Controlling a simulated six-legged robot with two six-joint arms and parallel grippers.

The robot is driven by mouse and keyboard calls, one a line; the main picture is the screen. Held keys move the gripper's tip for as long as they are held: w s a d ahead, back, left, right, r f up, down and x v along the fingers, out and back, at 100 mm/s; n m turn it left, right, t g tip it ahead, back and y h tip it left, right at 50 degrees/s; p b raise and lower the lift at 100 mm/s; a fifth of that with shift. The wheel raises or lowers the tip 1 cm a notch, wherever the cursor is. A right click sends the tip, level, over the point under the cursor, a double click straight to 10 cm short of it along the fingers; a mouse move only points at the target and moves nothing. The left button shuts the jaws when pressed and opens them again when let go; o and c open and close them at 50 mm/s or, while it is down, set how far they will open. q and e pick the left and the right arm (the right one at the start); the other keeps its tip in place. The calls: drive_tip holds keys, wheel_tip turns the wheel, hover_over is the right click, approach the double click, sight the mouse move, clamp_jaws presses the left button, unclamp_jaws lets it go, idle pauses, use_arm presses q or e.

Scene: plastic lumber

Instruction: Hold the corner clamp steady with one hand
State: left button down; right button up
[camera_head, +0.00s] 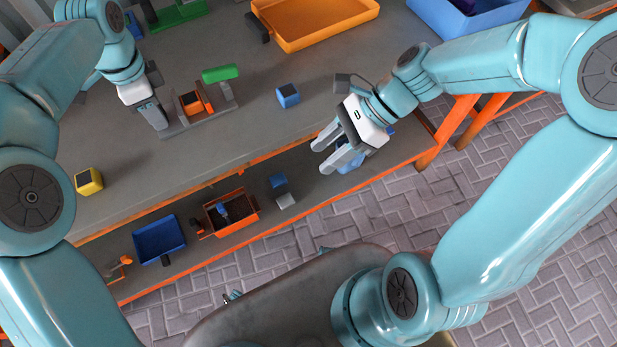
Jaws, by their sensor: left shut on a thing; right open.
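The corner clamp (206,120) is a grey angled piece on the grey workbench, left of centre. An orange block with a dark face (194,102) sits within it, and a green bar (220,73) shows just behind. My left gripper (161,127) is shut on the clamp's left end, its fingers pointing down to the bench; the exact contact is partly hidden by the fingers. My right gripper (323,157) is open and empty, with its fingers apart beyond the bench's front edge.
A blue block (288,96) and a yellow block (89,181) lie on the bench. An orange tray (315,37) and a blue bin (425,20) stand at the back. A lower shelf holds a blue bin (160,240) and an orange bin (243,222).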

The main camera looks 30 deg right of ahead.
sight(222, 68)
wheel_tip(222, 68, down, 11)
drive_tip(key=s+n+g+h, duration=0.1)
drive_tip(key=n+h, duration=0.2)
drive_tip(key=n, duration=0.2)
drive_tip(key=shift+a, duration=0.25)
drive_tip(key=shift+s, duration=0.1)
